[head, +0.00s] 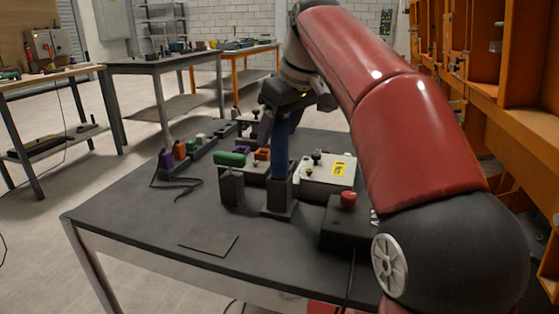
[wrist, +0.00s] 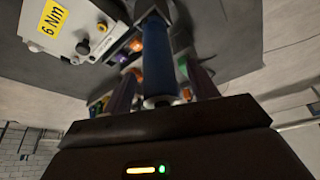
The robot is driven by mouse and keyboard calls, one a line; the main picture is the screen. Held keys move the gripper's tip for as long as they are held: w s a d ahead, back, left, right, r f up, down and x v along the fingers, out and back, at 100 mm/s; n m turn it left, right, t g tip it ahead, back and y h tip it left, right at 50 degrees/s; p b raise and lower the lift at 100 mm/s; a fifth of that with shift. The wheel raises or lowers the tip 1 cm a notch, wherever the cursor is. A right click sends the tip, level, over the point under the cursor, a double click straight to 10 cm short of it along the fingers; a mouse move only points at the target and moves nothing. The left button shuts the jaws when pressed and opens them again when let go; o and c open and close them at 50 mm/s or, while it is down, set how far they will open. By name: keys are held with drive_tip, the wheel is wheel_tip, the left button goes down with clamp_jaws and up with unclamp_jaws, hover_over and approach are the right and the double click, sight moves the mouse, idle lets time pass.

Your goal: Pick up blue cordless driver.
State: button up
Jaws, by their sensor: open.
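The blue cordless driver (head: 279,152) stands upright on the dark table (head: 130,205), its lower end at a dark block-like holder (head: 278,203). In the wrist view the blue driver (wrist: 158,55) shows as a blue cylinder between my two fingers. My gripper (head: 281,125) is above the table, at the upper part of the driver. It also shows in the wrist view (wrist: 162,85), open, with one finger on each side of the driver. Whether either finger touches it I cannot tell. The driver's top is hidden by my gripper in the head view.
A white box (head: 325,178) with a yellow label and a red button (head: 347,198) are to the right. The table's front left is mostly clear.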

drive_tip(key=c, duration=1.1)
drive_tip(key=shift+r, duration=0.1)
